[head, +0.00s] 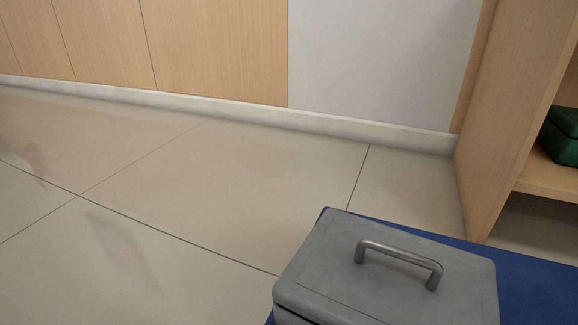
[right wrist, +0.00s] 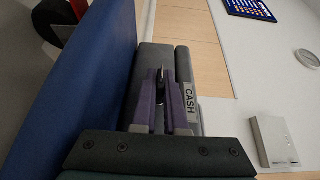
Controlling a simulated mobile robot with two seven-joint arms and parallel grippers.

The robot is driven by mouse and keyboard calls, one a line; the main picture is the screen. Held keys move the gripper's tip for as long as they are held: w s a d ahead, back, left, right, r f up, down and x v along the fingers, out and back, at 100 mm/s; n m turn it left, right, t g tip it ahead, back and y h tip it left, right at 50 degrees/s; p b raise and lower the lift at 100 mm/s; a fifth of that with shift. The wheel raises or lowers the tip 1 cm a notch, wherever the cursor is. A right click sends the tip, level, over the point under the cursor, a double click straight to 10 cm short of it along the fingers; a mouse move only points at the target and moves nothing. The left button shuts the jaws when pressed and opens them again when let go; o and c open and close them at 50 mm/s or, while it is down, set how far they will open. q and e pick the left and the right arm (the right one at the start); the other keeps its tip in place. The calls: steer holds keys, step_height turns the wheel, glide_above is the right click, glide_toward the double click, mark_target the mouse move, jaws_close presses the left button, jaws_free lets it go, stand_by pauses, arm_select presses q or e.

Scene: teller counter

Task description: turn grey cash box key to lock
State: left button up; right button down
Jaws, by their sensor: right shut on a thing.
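The grey cash box (head: 320,260) sits on a blue surface at the bottom right of the head view, lid closed, with a metal handle (head: 400,262) on top. Its front face is out of the head view. In the right wrist view the box (right wrist: 155,56) shows sideways, with a CASH label (right wrist: 189,98) beside my fingers. My right gripper (right wrist: 162,80) has its purple fingers at the box front, shut on a small dark piece that looks like the key (right wrist: 161,84). The fingers hide most of it, so its angle is unclear. My left gripper is not in view.
The blue surface (head: 535,276) extends to the right of the box. A wooden shelf unit (head: 505,120) stands at the right, with a green box (head: 560,137) on it. The tiled floor (head: 200,190) to the left is clear.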

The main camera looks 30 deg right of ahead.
steer(key=shift+r+p, duration=0.15)
steer(key=shift+p, duration=0.25)
steer(key=n+g+h+p, duration=0.1)
steer(key=g+p, duration=0.2)
steer(key=p, duration=0.2)
steer(key=n+g+h+p, duration=0.1)
steer(key=g+p, duration=0.2)
steer(key=p, duration=0.2)
steer(key=g+h+p, duration=0.2)
steer(key=g+p, duration=0.1)
steer(key=p, duration=0.2)
steer(key=shift+w+r+n, duration=0.1)
steer(key=shift+r+n, duration=0.1)
steer(key=shift+n, duration=0.2)
steer(key=shift+f+g+h+p, duration=0.15)
steer(key=shift+g+h+p, duration=0.25)
steer(key=shift+g+p, duration=0.3)
steer(key=shift+f+n+g+h, duration=0.15)
steer(key=shift+n+g+h, duration=0.15)
steer(key=shift+g, duration=0.7)
steer(key=shift+f+n+g+h+b, duration=0.1)
steer(key=shift+n+g+h+b, duration=0.3)
steer(key=shift+g+h+b, duration=0.35)
steer(key=shift+g+h, duration=0.25)
steer(key=shift+g, duration=0.2)
steer(key=shift+b, duration=0.3)
steer(key=c, duration=1)
jaws_free()
